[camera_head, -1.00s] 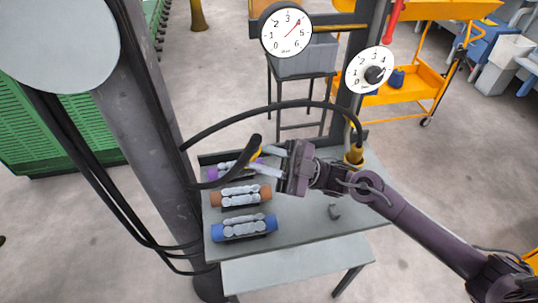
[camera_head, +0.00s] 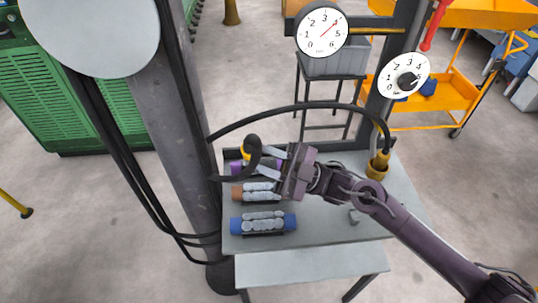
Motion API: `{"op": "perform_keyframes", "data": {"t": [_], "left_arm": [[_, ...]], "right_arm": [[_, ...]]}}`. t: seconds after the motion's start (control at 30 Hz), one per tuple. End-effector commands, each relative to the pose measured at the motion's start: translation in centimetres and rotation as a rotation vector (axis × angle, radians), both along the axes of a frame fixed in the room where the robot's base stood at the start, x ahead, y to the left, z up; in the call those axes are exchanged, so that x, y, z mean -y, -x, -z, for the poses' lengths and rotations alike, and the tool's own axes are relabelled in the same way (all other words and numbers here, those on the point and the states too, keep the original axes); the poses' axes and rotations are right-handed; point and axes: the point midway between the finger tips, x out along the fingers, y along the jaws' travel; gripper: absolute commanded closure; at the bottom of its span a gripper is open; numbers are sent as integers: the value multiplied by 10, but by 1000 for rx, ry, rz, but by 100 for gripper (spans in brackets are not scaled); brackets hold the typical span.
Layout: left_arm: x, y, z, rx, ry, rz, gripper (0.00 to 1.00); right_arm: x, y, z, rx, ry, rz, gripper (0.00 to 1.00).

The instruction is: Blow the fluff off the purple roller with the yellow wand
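The purple roller (camera_head: 236,168) lies at the far left of the grey bench, mostly hidden behind the wand, its hose and my gripper. I cannot tell how much fluff is on it. The yellow wand (camera_head: 246,153) with its black curved end stands over this roller. A black hose (camera_head: 290,107) arches from it to the yellow fitting at the back right. My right gripper (camera_head: 262,160) comes in from the right, its fingers closed around the wand. My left gripper is not in view.
An orange roller (camera_head: 237,195) and a blue roller (camera_head: 287,222), both with pale grey fluff, lie nearer on the bench (camera_head: 320,228). A thick grey post (camera_head: 172,120) stands at left. Dials (camera_head: 322,30) hang behind.

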Motion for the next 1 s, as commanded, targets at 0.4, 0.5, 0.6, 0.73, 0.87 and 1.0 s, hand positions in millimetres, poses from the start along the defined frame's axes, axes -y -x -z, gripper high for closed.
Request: {"op": "perform_keyframes", "data": {"t": [0.4, 0.5, 0.6, 0.73, 0.87, 1.0], "left_arm": [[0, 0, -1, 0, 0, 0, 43], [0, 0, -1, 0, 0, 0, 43], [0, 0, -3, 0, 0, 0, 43], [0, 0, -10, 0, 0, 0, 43], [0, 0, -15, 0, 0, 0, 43], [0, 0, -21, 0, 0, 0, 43]], "right_arm": [[-21, 0, -1, 2, -3, 0, 100], [-26, 0, -1, 2, -2, -1, 100], [-30, 1, -3, 2, -1, -1, 100], [-29, 5, -10, 1, -1, 0, 100], [-29, 9, -15, 2, -1, -1, 100], [-29, 13, -21, 0, -1, -1, 100]]}}
